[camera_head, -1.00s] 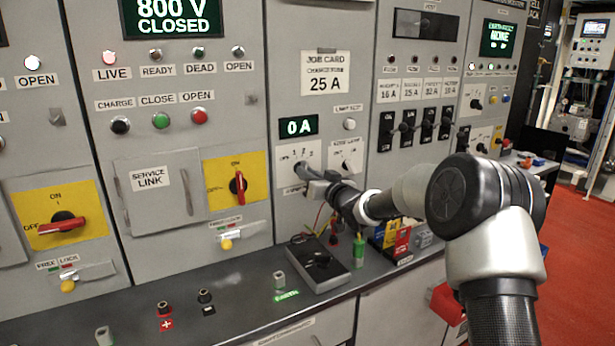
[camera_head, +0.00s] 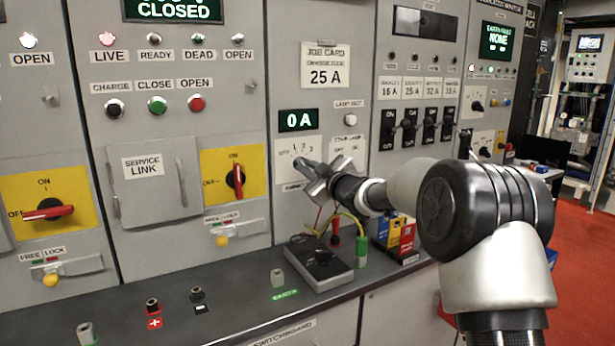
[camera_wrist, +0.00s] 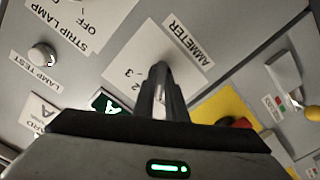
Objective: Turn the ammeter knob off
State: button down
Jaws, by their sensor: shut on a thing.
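The white ammeter plate (camera_head: 288,150) is on the grey panel below a display reading 0 A (camera_head: 298,120). In the wrist view the plate (camera_wrist: 187,72) carries the word AMMETER and the figures 2 and 3. My gripper (camera_head: 301,164) reaches the plate from the right, its jaws at the knob. In the wrist view the jaws of my gripper (camera_wrist: 161,82) are closed together over the middle of the plate, shut on the ammeter knob (camera_wrist: 160,68). The knob is mostly hidden by the fingers, so its pointing direction cannot be told.
The strip lamp plate (camera_head: 347,148) is close to the right of my gripper, with the lamp test button (camera_head: 350,119) above. A yellow plate with a red handle (camera_head: 235,176) is to the left. A black handheld box (camera_head: 320,262) lies on the bench below.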

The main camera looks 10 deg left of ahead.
jog(key=shift+n+b, duration=0.5)
jog(key=shift+n, duration=0.4)
jog(key=c, duration=1.8)
grip_release()
jog(key=shift+s, duration=0.1)
jog(key=v, duration=1.7)
jog(key=shift+d+p, duration=0.2)
jog(key=shift+p, duration=0.2)
jog(key=shift+s, duration=0.1)
